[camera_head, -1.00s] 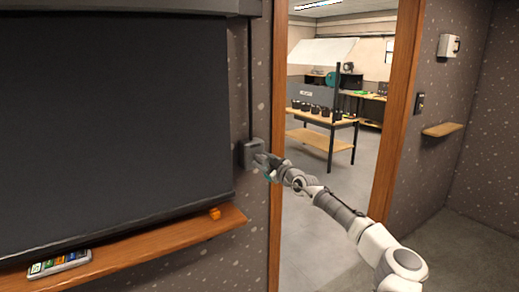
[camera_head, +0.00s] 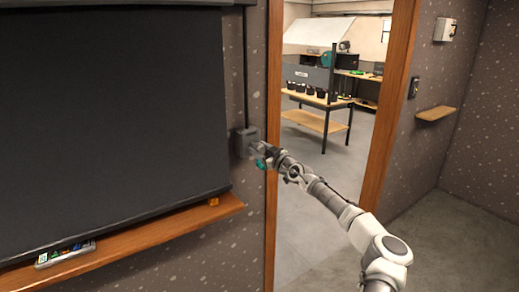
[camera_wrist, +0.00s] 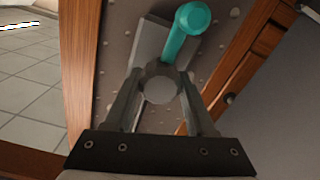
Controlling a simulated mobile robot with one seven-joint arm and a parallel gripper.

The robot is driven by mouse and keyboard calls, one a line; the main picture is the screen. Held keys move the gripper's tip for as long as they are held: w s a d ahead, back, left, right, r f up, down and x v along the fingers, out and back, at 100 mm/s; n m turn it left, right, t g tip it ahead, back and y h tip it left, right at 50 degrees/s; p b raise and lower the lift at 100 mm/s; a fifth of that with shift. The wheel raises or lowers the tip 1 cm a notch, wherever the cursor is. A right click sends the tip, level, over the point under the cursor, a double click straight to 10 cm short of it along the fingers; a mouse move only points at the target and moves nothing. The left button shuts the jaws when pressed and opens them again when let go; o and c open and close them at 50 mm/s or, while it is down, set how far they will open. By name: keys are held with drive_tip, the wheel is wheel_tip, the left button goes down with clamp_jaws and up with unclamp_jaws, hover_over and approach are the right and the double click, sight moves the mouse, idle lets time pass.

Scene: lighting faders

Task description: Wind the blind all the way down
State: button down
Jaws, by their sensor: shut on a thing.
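The dark blind (camera_head: 110,110) hangs over the wall at left, its bottom bar (camera_head: 130,221) close above the wooden sill. A grey winder box (camera_head: 243,142) is on the wall right of the blind. Its crank has a teal part (camera_head: 262,163), which also shows in the wrist view (camera_wrist: 188,28). My gripper (camera_head: 259,149) is at the box's right side. In the wrist view my gripper (camera_wrist: 158,88) is shut on the crank at a grey round piece (camera_wrist: 160,89) beside the teal arm. Where the pieces join is hidden.
A wooden door frame (camera_head: 274,200) stands just right of the winder. A small shelf (camera_head: 439,113) is on the right wall.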

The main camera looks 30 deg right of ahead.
drive_tip(key=shift+c, duration=1.2)
unclamp_jaws()
drive_tip(key=shift+s, duration=0.1)
drive_tip(key=s+b, duration=0.2)
drive_tip(key=s, duration=1.5)
drive_tip(key=shift+d, duration=0.3)
